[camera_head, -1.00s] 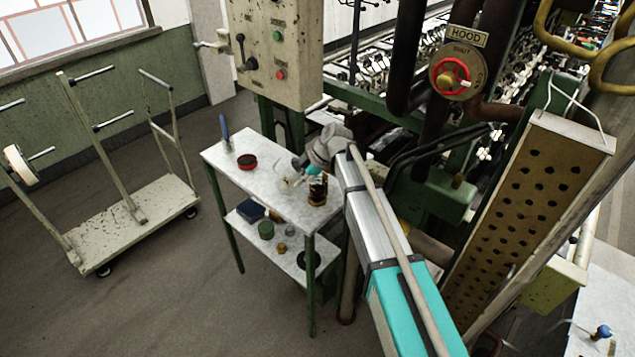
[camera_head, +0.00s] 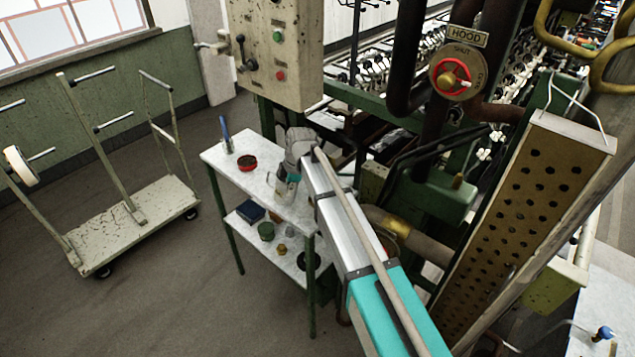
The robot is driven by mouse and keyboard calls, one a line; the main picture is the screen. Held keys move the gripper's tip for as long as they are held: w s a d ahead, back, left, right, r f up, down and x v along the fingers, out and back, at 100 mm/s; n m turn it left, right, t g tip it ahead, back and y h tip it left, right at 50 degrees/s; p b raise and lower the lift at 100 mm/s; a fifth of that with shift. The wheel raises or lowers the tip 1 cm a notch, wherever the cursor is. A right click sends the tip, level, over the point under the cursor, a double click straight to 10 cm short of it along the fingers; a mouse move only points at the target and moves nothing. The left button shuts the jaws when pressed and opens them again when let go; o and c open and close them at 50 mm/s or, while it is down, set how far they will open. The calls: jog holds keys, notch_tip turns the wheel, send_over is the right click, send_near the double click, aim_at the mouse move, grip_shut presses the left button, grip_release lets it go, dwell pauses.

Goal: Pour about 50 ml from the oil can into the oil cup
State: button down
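My gripper (camera_head: 284,194) points down over the right half of the small white-topped table (camera_head: 222,155). It is small and partly behind my wrist, so its fingers and anything between them cannot be made out. No oil can or oil cup can be clearly identified on the table. My arm and wrist cover the table's right end, where a dark item with a brassy base and a clear, glass-like item showed earlier.
A red round tin (camera_head: 247,162) and a blue upright item (camera_head: 226,134) stand on the tabletop's left part. The lower shelf holds a dark blue box (camera_head: 251,211) and a green tin (camera_head: 266,231). A cart (camera_head: 135,222) stands left. Machinery and a control box (camera_head: 275,50) crowd behind.

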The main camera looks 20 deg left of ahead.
jog(key=shift+s+a+f+t+h, duration=0.1)
jog(key=shift+s+a+t+h, duration=0.1)
jog(key=shift+a+h, duration=0.3)
jog(key=shift+s+a+f+t+h, duration=0.1)
jog(key=shift+s+a+t+h, duration=0.15)
jog(key=shift+h, duration=0.45)
jog(key=shift+w, duration=0.1)
